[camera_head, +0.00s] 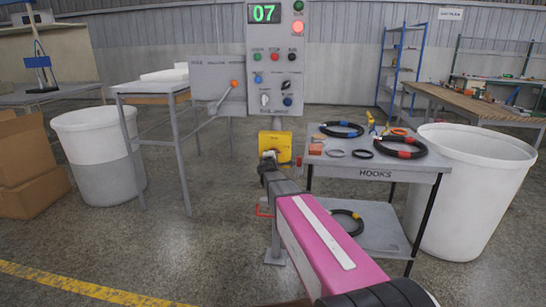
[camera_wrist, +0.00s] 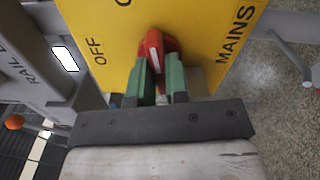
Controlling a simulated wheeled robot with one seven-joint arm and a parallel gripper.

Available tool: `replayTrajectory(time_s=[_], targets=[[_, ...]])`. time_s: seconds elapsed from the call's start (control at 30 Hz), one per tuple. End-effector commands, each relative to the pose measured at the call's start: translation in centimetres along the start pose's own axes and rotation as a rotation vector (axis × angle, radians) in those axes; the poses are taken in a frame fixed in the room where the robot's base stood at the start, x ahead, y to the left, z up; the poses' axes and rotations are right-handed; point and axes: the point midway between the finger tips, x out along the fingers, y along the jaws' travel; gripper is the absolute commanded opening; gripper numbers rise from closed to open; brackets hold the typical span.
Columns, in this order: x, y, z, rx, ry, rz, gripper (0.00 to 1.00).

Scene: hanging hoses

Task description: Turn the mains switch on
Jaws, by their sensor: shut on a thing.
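The mains switch box is yellow and stands low under the control panel in the head view (camera_head: 277,143). It fills the top of the wrist view (camera_wrist: 205,25), marked "MAINS" and "OFF", with another label cut off at the top edge. Its red knob (camera_wrist: 171,46) carries a white stripe that runs nearly upright in the wrist view, leaning slightly left at the top, not straight at "OFF". My gripper (camera_wrist: 163,77) has its green fingertips closed on either side of the red knob. In the head view my gripper (camera_head: 268,160) is at the box's front and hides the knob.
The control panel (camera_head: 275,40) shows a green "07" and a lit red lamp. A grey lever with an orange ball (camera_head: 233,83) is at its left. A hooks table (camera_head: 372,172) with hoses stands close right of my arm. White bins (camera_head: 470,190) stand at both sides.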

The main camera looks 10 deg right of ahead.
Motion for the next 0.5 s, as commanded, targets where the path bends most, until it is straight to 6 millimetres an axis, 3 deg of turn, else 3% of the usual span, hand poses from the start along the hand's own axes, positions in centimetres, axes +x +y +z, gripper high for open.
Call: replayTrajectory(time_s=[0.5], targets=[[-0.06, -0.06, 0.02, 0.216, 0.0, -0.001, 0.0]])
